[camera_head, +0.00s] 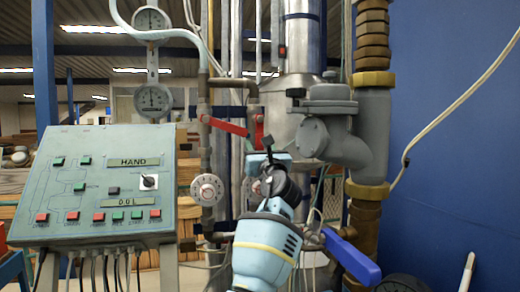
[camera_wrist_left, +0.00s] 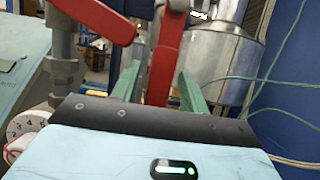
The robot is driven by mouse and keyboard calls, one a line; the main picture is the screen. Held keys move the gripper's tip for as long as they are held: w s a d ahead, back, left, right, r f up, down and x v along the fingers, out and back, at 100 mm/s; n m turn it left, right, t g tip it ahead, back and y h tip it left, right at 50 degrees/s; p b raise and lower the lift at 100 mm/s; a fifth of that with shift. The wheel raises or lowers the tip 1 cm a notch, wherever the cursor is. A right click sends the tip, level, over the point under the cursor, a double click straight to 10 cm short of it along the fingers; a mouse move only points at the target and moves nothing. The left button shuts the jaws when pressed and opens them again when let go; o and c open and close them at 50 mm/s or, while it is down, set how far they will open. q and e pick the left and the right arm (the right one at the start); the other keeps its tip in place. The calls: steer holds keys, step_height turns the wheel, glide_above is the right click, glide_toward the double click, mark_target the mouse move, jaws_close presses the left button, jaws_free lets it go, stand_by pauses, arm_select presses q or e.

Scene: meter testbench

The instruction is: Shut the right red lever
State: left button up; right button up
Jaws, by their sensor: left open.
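The right red lever (camera_head: 259,132) hangs upright below its valve in the head view. In the left wrist view it is the tall red bar (camera_wrist_left: 164,62) running down the middle. The left red lever (camera_head: 224,126) lies nearly level and also shows at the upper left of the wrist view (camera_wrist_left: 98,17). My left gripper (camera_head: 265,150) is just below the right lever. In the wrist view its green fingers (camera_wrist_left: 160,88) are open, one on each side of the right lever, with gaps visible. The lever's lower end is hidden behind the gripper body. My right gripper is not in view.
A control panel (camera_head: 97,190) with several buttons stands at the left. Dial knobs (camera_head: 207,190) sit on the pipes beside my arm. A grey valve body (camera_head: 332,130) and thick pipe are close at the right. A blue handle (camera_head: 350,256) is at the lower right.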

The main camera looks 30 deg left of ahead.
arm_select(q)
steer(key=shift+a, duration=0.1)
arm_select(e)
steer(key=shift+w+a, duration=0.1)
arm_select(q)
jaws_close()
